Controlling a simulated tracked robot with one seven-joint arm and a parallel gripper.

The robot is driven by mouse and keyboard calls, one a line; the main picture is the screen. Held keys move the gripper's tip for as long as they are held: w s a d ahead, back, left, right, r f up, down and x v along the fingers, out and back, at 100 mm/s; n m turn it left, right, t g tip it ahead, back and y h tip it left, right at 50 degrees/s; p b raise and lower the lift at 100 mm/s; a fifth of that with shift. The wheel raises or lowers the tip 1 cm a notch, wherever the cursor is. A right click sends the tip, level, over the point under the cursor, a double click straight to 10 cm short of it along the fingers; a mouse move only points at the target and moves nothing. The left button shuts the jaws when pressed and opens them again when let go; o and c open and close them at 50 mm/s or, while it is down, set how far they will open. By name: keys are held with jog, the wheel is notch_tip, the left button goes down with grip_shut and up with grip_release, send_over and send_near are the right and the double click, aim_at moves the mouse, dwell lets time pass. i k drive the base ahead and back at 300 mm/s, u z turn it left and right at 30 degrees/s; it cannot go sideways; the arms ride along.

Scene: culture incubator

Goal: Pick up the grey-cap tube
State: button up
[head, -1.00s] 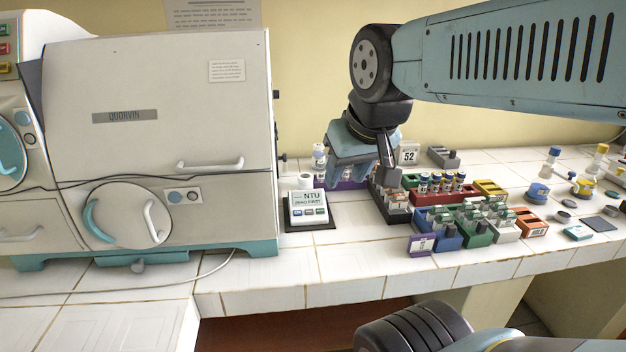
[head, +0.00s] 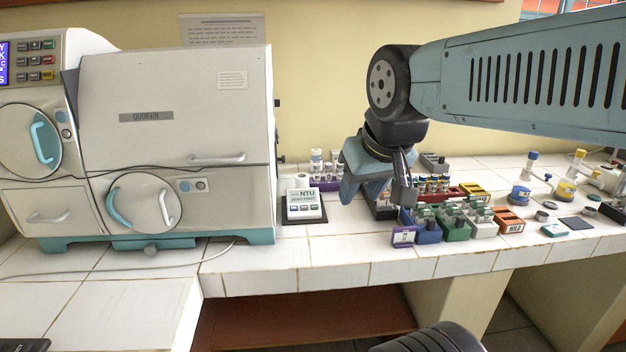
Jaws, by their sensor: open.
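My gripper (head: 376,196) hangs open and empty over the bench, pointing down, to the right of the NTU meter. It is in front of or just above a dark rack (head: 384,213), most of which it hides. Several small tubes stand in the racks around it, including a group with white tops in the purple rack (head: 325,184) to its left. Tubes with blue and yellow tops stand in the red rack (head: 455,196) to its right. I cannot pick out the grey-cap tube; it is too small to tell or hidden behind my gripper.
The NTU meter (head: 303,205) stands on a dark mat left of my gripper. A small purple block (head: 403,238) and blue, green, white and orange racks (head: 510,220) crowd the right. A large white incubator (head: 185,130) fills the left. The tiled front edge is clear.

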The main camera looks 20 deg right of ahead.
aim_at(327, 166)
jog(key=z, duration=0.15)
jog(key=i, duration=0.9)
jog(key=u, duration=0.1)
